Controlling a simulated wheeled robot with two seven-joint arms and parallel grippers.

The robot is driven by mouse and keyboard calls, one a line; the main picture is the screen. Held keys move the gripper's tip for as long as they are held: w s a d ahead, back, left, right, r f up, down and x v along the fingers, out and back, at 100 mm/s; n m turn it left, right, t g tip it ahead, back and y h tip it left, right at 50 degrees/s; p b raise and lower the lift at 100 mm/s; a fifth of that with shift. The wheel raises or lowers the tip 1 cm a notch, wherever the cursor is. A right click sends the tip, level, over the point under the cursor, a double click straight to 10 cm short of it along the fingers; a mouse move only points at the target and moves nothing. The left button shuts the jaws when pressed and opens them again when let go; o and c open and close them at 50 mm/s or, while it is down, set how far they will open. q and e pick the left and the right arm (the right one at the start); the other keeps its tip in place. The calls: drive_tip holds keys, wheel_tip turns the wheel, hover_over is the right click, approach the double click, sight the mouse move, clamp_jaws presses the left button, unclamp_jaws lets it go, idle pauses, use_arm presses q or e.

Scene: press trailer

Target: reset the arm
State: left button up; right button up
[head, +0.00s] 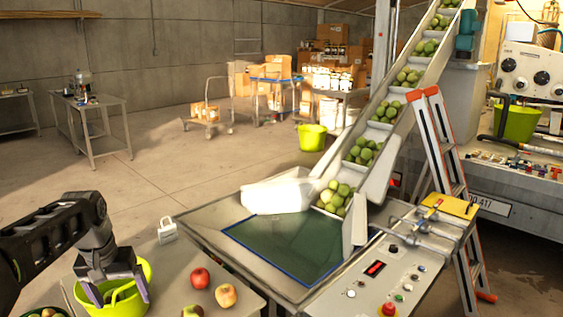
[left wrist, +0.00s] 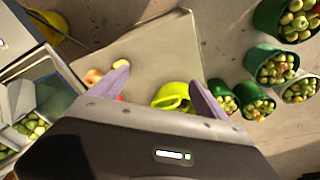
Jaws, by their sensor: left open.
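My left gripper (head: 116,291) comes in from the left of the head view. Its two purple-tipped fingers stand apart over a yellow-green bucket (head: 143,272) on the grey table. I cannot tell from the pictures whether a finger touches the bucket. My right gripper is not in either view.
A red apple (head: 200,278) and other fruit lie on the table, right of the bucket. A padlock-shaped grey object (head: 167,230) stands at its back edge. A conveyor (head: 383,131) carries green fruit beside a stepladder (head: 436,140). Several fruit-filled green buckets (left wrist: 281,66) stand on the floor.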

use_arm(q)
drive_tip(key=w+d+f+m+t+h, duration=0.1)
drive_tip(key=w+d+f+t, duration=0.2)
drive_tip(key=w+d+f, duration=0.55)
drive_tip(key=s+d+f+h, duration=0.1)
drive_tip(key=s+d+f, duration=0.3)
drive_tip(key=d+f, duration=0.45)
drive_tip(key=s+d+f+h, duration=0.1)
drive_tip(key=s+d+f, duration=0.4)
drive_tip(key=f, duration=0.7)
drive_tip(key=s+d+f+g, duration=0.1)
drive_tip(key=s+d+f, duration=0.2)
drive_tip(key=s, duration=0.5)
drive_tip(key=s+d+f+g+h, duration=0.1)
drive_tip(key=s+d+f, duration=0.3)
drive_tip(key=s, duration=0.4)
drive_tip(key=s+d+f+g, duration=0.2)
drive_tip(key=s+d+f, duration=0.2)
drive_tip(key=s, duration=0.4)
drive_tip(key=shift+s+d+f+m, duration=0.15)
drive_tip(key=shift+s+d+m, duration=0.1)
drive_tip(key=shift+d+m, duration=0.15)
